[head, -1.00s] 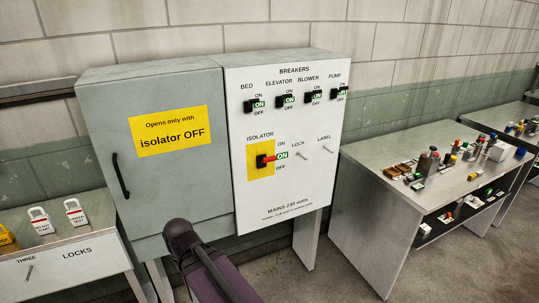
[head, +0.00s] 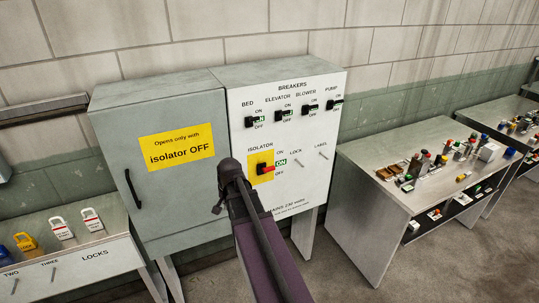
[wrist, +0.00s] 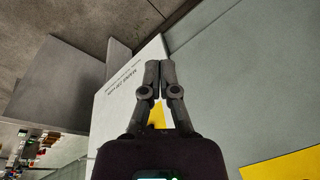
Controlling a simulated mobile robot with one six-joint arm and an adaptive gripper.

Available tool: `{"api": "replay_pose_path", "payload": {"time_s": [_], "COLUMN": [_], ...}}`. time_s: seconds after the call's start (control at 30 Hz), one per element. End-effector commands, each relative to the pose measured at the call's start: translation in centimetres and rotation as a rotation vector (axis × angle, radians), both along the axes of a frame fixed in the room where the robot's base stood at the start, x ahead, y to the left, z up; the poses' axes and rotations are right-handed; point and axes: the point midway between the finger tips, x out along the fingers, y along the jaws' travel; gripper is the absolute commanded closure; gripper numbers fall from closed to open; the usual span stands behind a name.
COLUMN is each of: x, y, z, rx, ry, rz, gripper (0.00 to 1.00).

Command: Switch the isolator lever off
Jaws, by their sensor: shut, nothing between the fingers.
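The isolator lever (head: 267,169) has a red handle on a black hub, on a yellow plate (head: 255,178) low on the white breaker panel. It points right, and the green window beside it reads ON. My gripper is shut and empty in the wrist view (wrist: 159,66), its two fingers together. A bit of the yellow plate (wrist: 157,117) shows between the finger links there; the lever is hidden. In the head view my arm's dark end is just left of and below the lever, covering the panel's lower left; the fingertips cannot be made out. Contact cannot be told.
Breaker switches (head: 281,115) line the panel's top, and pegs marked LOCK (head: 299,163) and LABEL (head: 323,155) stick out right of the isolator. The grey door (head: 160,200) is shut. A lock bench (head: 90,262) stands left, a cluttered table (head: 365,190) right.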

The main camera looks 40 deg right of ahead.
Motion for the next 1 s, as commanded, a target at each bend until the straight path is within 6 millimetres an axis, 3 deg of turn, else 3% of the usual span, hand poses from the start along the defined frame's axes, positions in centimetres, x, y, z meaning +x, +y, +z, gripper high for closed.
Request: {"api": "replay_pose_path", "payload": {"time_s": [0.03,0.3,0.6,0.8,1.0], "x": [0.6,2.0,2.2,1.9,1.7], "y": [-1.7,-9.5,-18.4,-22.1,-23.3], "z": [2.1,7.6,13.4,15.4,15.9], "rx": [0.008,0.054,0.11,0.136,0.146], "ry": [-0.01,-0.073,-0.146,-0.179,-0.19], "rz": [-0.057,-0.362,-0.683,-0.817,-0.862], "gripper": [1.0,1.0,1.0,1.0,1.0]}}
